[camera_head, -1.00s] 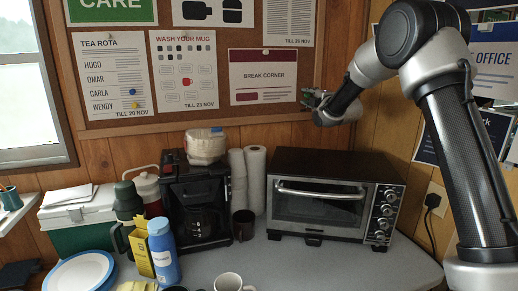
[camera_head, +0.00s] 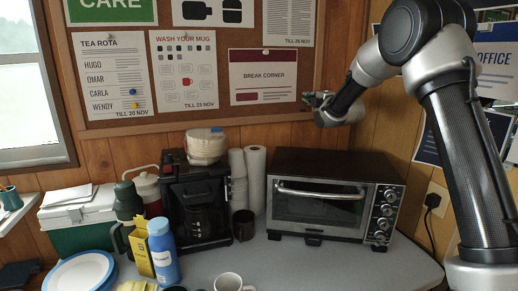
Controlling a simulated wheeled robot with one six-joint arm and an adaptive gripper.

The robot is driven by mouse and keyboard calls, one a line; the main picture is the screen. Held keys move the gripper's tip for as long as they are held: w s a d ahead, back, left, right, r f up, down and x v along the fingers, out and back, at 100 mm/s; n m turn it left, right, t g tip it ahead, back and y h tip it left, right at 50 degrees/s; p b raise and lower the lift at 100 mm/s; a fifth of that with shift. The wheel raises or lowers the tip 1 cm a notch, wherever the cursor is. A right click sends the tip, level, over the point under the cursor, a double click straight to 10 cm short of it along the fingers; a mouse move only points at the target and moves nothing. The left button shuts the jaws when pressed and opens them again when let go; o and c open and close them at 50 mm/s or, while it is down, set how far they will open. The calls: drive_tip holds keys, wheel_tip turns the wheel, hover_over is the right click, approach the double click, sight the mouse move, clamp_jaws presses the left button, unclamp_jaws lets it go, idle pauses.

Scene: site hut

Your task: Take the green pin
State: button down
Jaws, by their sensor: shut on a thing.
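My gripper (camera_head: 311,99) is at the right part of the cork board, beside the right edge of the Break Corner sheet. Its fingers are shut on the green pin, which is small and mostly hidden between the fingertips; only a hint of green shows there. I cannot tell whether the pin touches the board. The cork board (camera_head: 275,32) hangs on the wood wall.
A yellow pin (camera_head: 133,91) and a blue pin (camera_head: 138,104) are on the tea rota sheet (camera_head: 112,75). Below my gripper stand a toaster oven (camera_head: 320,205), paper rolls (camera_head: 254,178) and a coffee maker (camera_head: 196,200). A mug (camera_head: 229,282) stands at the front.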

drive_tip(key=shift+v, duration=1.8)
drive_tip(key=shift+s, duration=0.1)
drive_tip(key=shift+s+d+r, duration=0.25)
drive_tip(key=shift+s+r, duration=0.2)
drive_tip(key=shift+s, duration=0.3)
drive_tip(key=shift+s+d+r, duration=0.25)
drive_tip(key=shift+s+r, duration=0.25)
drive_tip(key=shift+s, duration=0.25)
drive_tip(key=shift+s+d+r, duration=0.25)
drive_tip(key=shift+s+r, duration=0.2)
drive_tip(key=shift+s, duration=0.35)
